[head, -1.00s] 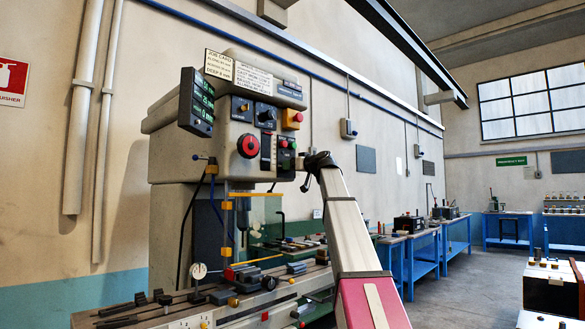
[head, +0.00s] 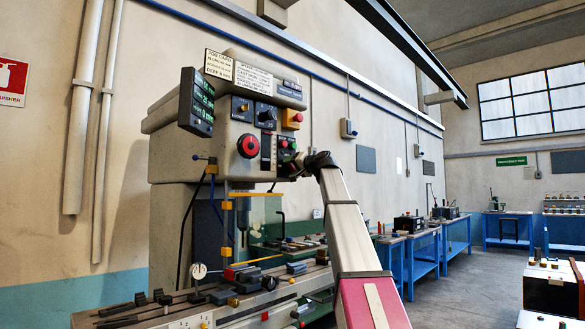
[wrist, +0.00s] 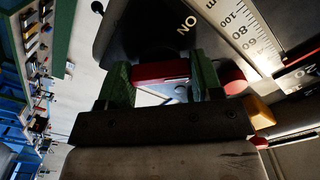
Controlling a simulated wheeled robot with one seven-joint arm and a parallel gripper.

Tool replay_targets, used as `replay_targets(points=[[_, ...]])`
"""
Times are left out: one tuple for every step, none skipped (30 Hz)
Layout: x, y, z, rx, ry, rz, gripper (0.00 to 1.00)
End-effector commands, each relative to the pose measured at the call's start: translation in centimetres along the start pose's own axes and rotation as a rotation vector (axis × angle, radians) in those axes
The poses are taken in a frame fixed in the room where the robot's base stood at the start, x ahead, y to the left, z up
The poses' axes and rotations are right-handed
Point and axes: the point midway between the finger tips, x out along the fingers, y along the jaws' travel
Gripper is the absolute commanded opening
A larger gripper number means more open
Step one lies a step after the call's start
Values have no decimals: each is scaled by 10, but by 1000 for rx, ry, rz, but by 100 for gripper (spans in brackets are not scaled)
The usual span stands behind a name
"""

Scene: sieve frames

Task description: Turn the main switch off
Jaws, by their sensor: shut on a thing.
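The main switch's red handle (wrist: 160,73) shows in the wrist view as a short red bar on a dark plate with a white "ON" label beside it. My gripper (wrist: 160,88), with green finger pads, is shut on this bar, one pad at each end of what shows. In the head view my gripper (head: 294,164) is at the lower right of the grey machine's control panel (head: 240,120). There the switch handle is hidden behind the gripper, and its exact turn angle cannot be told.
In the wrist view a red button (wrist: 235,81) is close to the right finger. A clear guard (head: 265,215) hangs below the machine head. Blue workbenches (head: 425,252) stand behind.

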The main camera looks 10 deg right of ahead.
Motion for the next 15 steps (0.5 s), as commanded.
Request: replay_targets(points=[[0,0,0,43,0,0,36],[0,0,0,71,0,0,36],[0,0,0,110,0,0,36],[0,0,0,138,0,0,36],[0,0,0,166,0,0,36],[0,0,0,205,0,0,36],[0,0,0,233,0,0,36],[0,0,0,261,0,0,36],[0,0,0,299,0,0,36],[0,0,0,328,0,0,36],[0,0,0,356,0,0,36],[0,0,0,393,0,0,36],[0,0,0,420,0,0,36],[0,0,0,447,0,0,36],[0,0,0,481,0,0,36]])
